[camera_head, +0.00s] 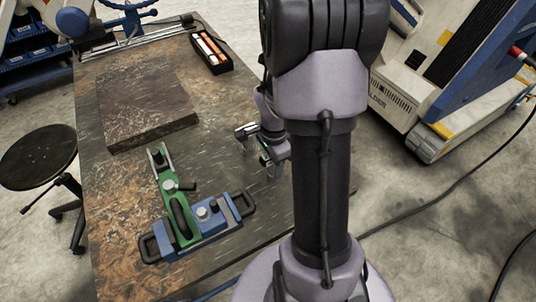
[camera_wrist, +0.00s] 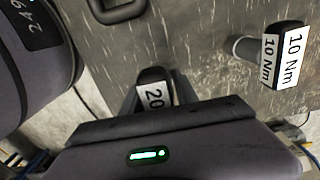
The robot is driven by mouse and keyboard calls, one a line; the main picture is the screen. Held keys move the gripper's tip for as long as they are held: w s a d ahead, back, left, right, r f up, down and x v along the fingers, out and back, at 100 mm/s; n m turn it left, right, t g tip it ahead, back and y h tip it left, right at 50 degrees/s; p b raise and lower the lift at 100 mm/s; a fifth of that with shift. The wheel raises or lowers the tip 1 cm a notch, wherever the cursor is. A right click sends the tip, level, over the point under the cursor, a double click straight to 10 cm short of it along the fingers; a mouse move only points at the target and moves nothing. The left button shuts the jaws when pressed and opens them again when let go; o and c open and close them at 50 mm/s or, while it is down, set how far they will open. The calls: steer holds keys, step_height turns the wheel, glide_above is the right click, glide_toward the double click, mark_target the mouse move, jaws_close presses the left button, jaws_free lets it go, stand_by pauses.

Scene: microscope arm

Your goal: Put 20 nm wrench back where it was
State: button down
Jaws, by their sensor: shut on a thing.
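My gripper (camera_head: 257,147) is over the right part of the worktable, partly hidden behind my arm in the head view. In the wrist view a dark wrench end with a white label reading "20" (camera_wrist: 155,93) sits right at the gripper, and the gripper is shut on it. Most of this wrench is hidden by my gripper body. A second wrench (camera_wrist: 243,46) with a dark end and white "10 Nm" labels lies to the right in the wrist view, apart from my gripper. I cannot make out either wrench clearly in the head view.
A blue fixture (camera_head: 215,232) with a green arm (camera_head: 180,222) stands on the worktable (camera_head: 115,205), left of my gripper. A flat dark slab (camera_head: 145,105) lies farther back. A black tray (camera_head: 212,52) with orange items is at the back. A stool (camera_head: 38,157) stands left.

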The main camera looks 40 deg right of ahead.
steer(key=f, duration=0.1)
steer(key=f+b, duration=0.1)
steer(key=s+f+b, duration=0.1)
steer(key=shift+a+f, duration=0.15)
steer(key=shift+a, duration=0.2)
steer(key=shift+w+d, duration=0.1)
steer(key=c, duration=0.9)
jaws_free()
steer(key=shift+c, duration=0.2)
